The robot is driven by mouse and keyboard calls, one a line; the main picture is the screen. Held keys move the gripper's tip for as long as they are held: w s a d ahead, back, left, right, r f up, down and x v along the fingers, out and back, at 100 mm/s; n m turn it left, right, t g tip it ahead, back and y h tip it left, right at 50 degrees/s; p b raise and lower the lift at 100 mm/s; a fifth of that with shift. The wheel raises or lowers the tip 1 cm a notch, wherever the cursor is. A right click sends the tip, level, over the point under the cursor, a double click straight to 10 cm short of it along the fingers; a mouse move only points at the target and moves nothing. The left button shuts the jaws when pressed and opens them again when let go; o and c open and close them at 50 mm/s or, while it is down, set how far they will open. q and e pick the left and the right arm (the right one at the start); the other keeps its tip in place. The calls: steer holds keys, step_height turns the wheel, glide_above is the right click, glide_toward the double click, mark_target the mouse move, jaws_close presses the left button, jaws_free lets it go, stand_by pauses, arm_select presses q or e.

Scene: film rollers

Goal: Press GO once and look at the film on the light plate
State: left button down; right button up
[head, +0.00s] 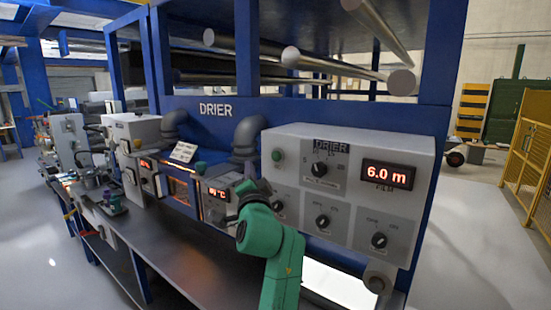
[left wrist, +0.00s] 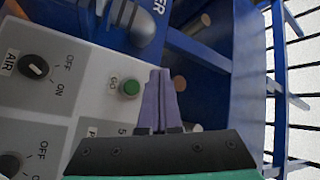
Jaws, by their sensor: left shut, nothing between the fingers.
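The green GO button (left wrist: 131,88) is on a grey panel in the left wrist view. It also shows in the head view as a green knob (head: 276,154) at the panel's upper left. My left gripper (left wrist: 160,74) is shut and empty. Its purple fingers lie beside the button in the wrist picture, to its right; contact cannot be told. In the head view the left gripper (head: 250,190) is dark and mostly hidden behind its green wrist. The bright white light plate (head: 338,282) lies low under the panel, partly behind my arm. No film can be made out on it.
The DRIER control box (head: 360,143) carries several dark knobs and a red display (head: 388,175) reading 6.0 m. A grey bench (head: 180,255) runs left with other machines. Blue posts and metal rollers (head: 401,82) stand above and behind.

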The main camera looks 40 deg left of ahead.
mark_target(276, 156)
arm_select(q)
steer(key=w+b, duration=0.3)
steer(key=w, duration=0.5)
steer(key=shift+w+a+b, duration=0.1)
steer(key=shift+w+b, duration=0.2)
steer(key=shift+b, duration=0.05)
stand_by(0.4)
steer(key=shift+w, duration=0.1)
stand_by(1.1)
steer(key=shift+w, duration=0.35)
